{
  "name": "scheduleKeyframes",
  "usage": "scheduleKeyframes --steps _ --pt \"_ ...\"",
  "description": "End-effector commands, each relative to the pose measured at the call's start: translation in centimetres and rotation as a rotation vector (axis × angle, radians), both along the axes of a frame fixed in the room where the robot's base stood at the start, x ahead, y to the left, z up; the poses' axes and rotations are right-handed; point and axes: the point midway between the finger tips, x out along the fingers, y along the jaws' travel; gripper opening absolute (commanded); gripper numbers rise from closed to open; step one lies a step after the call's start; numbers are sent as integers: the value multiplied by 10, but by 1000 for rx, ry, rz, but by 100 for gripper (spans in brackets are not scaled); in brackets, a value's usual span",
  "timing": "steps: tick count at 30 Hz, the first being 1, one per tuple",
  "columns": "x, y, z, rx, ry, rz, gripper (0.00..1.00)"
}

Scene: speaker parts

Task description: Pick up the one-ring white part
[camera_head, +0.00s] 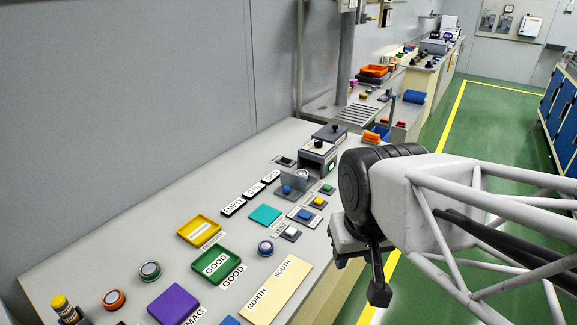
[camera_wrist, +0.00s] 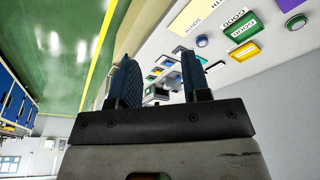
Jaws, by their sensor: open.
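Several small round parts lie on the grey bench. The blue-rimmed one also shows in the wrist view (camera_wrist: 202,41). I cannot make out which part is white with one ring. My gripper (camera_wrist: 158,68) is open and empty in the wrist view, its two dark fingers apart. In the head view, my gripper hangs past the bench's right edge, away from the round parts.
The bench also holds a yellow tray (camera_head: 200,229), a green GOOD tray (camera_head: 216,263), a purple block (camera_head: 174,304), a teal pad (camera_head: 265,214) and a NORTH/SOUTH plate (camera_head: 276,291). A grey device (camera_head: 318,157) stands at its far end. Green floor lies to the right.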

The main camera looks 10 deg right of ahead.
Motion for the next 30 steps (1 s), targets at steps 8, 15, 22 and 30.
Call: scheduleKeyframes --steps 8,15,22,30 --pt "0 0 0 0 0 0 71" --pt "0 0 0 0 0 0 86" --pt "3 0 1 -1 0 -3 86" --pt "35 -4 10 -10 1 -46 86"
